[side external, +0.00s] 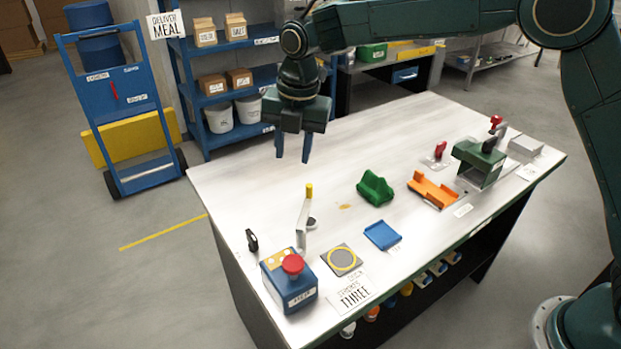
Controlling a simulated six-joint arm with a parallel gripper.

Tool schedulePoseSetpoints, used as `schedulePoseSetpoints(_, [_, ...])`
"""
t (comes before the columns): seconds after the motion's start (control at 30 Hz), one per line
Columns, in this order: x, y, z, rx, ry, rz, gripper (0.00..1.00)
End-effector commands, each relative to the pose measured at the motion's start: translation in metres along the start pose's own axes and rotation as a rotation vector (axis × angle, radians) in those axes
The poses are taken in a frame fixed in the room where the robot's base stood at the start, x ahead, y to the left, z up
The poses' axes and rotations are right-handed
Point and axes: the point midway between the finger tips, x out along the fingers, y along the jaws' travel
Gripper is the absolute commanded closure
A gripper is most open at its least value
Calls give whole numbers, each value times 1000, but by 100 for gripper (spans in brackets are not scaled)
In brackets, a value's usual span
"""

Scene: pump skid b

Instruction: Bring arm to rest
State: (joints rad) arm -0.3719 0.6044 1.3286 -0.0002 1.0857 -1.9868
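My gripper (293,147) hangs from my dark green arm above the far left part of the white table (300,180). Its two fingers point down and stand apart, with nothing between them. It is clear of the objects on the table. The arm comes in from the upper right of the picture.
The table holds a blue box with a red button (291,283), an upright white lever with a yellow tip (304,215), a green block (374,188), an orange tray (432,190), a blue tray (382,235) and a green clamp fixture (479,162). Blue shelves (235,84) stand behind.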

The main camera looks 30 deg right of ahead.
Motion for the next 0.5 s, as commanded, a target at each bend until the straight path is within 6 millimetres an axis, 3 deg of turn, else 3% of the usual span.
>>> schedulePoseSetpoints(0.2, [-50,-42,8,284,-21,45,65])
schedulePoseSetpoints(0.5, [-101,-106,8,677,-34,109,65])
